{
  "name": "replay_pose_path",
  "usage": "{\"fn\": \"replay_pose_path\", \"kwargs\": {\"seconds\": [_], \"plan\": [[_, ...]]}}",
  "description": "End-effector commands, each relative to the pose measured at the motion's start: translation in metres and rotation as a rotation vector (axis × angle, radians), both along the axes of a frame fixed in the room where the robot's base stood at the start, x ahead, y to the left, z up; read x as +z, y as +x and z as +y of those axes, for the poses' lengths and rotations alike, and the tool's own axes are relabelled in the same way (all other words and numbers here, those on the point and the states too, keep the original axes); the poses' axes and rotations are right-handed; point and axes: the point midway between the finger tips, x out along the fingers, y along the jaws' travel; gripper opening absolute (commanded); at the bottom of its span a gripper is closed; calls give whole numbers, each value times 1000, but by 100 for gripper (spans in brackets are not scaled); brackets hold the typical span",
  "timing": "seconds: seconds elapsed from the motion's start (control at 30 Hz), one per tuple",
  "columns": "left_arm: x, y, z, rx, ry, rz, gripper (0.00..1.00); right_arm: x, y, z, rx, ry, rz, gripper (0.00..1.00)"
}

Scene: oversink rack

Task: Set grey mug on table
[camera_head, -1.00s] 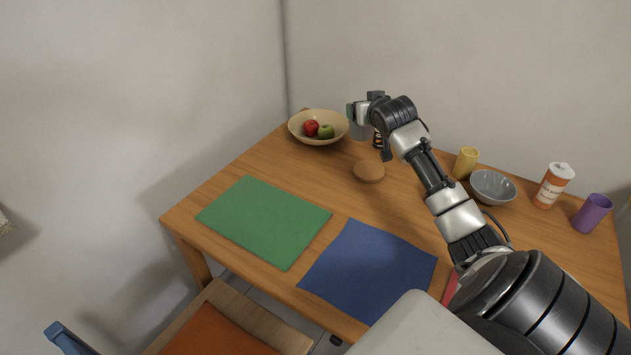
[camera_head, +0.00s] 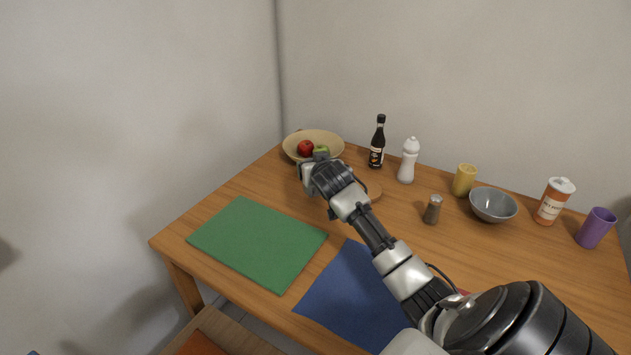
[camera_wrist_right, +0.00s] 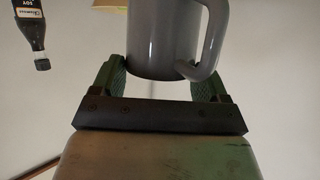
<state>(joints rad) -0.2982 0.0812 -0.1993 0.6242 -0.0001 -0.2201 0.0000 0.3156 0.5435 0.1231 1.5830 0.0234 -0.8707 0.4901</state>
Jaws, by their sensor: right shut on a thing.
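The grey mug (camera_wrist_right: 165,45) shows in the right wrist view with its handle (camera_wrist_right: 213,42) at the right. My right gripper (camera_wrist_right: 158,76) is shut on it, with a green-padded finger on each side of the body. In the head view my right gripper (camera_head: 309,178) is over the far left part of the wooden table (camera_head: 228,187), in front of the fruit bowl. The mug is hidden there behind the gripper and wrist, and I cannot tell whether it touches the table. My left gripper is not in view.
A fruit bowl (camera_head: 293,146) stands behind the gripper. A green mat (camera_head: 257,243) and blue mat (camera_head: 345,293) lie nearer.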

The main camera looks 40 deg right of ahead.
Motion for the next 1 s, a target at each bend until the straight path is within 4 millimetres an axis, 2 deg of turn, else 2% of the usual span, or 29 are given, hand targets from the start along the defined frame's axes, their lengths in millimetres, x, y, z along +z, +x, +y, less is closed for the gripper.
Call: {"fn": "replay_pose_path", "kwargs": {"seconds": [0.13, 0.33, 0.67, 0.7, 0.87, 1.0], "plan": [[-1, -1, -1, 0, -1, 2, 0, -9, 1, 2, -1, 0, 1, 45], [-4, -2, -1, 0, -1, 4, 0, -38, 1, 2, 0, 0, 2, 45], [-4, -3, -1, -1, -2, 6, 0, -42, 1, 2, 1, 0, -1, 45], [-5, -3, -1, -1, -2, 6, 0, -44, 0, 2, 0, 0, 1, 77], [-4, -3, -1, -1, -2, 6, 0, -43, 0, 2, 0, 0, 1, 100], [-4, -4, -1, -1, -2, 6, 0, -43, 0, 2, 0, 0, 1, 100]]}}
